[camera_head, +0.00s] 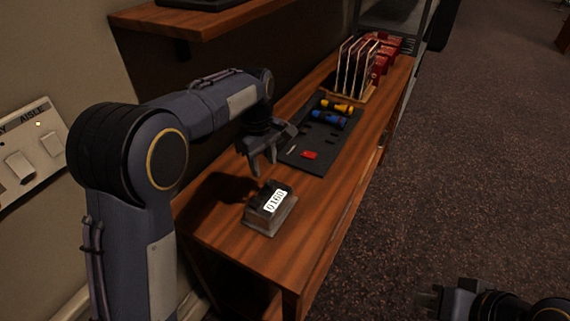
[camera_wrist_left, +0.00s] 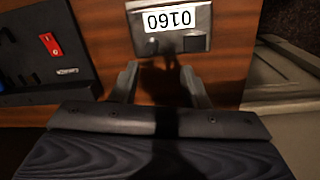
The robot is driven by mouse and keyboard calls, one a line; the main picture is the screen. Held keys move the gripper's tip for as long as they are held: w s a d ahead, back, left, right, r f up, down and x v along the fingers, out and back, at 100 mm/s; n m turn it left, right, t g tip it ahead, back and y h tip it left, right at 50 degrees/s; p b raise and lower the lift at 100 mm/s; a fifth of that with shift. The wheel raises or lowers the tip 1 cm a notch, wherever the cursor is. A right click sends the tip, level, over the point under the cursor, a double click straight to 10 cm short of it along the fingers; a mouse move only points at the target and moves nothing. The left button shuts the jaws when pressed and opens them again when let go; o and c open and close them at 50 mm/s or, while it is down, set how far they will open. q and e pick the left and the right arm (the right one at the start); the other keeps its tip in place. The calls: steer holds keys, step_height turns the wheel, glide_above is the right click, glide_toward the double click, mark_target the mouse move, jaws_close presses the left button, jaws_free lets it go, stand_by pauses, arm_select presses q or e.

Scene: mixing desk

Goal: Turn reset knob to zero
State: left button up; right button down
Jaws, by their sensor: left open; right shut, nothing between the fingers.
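A small grey counter box (camera_head: 268,216) stands near the front end of the wooden desk, with a white number label (camera_head: 275,201) that seems to read 0160. In the left wrist view the box (camera_wrist_left: 137,27) shows upside down at the top, with a dark square part (camera_wrist_left: 195,43) beside the label. I cannot clearly make out the reset knob. My left gripper (camera_head: 264,168) is open and points down just behind the box; its fingers (camera_wrist_left: 158,75) are apart, with bare wood between them. My right gripper (camera_head: 430,298) is shut and empty, low at the right over the floor.
A dark tool tray (camera_head: 312,160) with yellow and blue-handled tools (camera_head: 330,119) and a red piece (camera_head: 309,155) lies behind the box. A rack (camera_head: 352,92) and red items (camera_head: 383,65) stand farther back. A shelf (camera_head: 205,22) overhangs at the upper left. Carpet lies right.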

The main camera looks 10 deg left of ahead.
mark_target(270, 183)
arm_select(q)
steer(key=shift+w+d+f, duration=0.2)
steer(key=shift+w+d, duration=0.3)
steer(key=shift+w+f, duration=0.15)
steer(key=shift+f, duration=3.7)
jaws_close()
